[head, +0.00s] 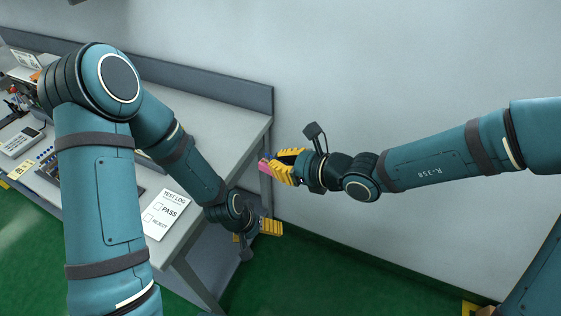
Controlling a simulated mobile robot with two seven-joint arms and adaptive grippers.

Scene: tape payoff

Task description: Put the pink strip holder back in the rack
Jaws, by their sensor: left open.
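The pink strip holder (264,166) shows as a small pink piece at the tip of my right gripper (279,168), in front of the table's right edge. The yellow fingers of that gripper are closed around it and cover most of it. My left gripper (260,228) is open and empty, lower down beside the table's right end, apart from the holder. I cannot make out the rack for certain; my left arm covers much of the table.
The grey table (215,112) runs along the wall, with a test log sheet (167,214) near its front edge. A white device with a display (20,141) stands at the far left, near several small items. Green floor (330,285) lies clear right of the table.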

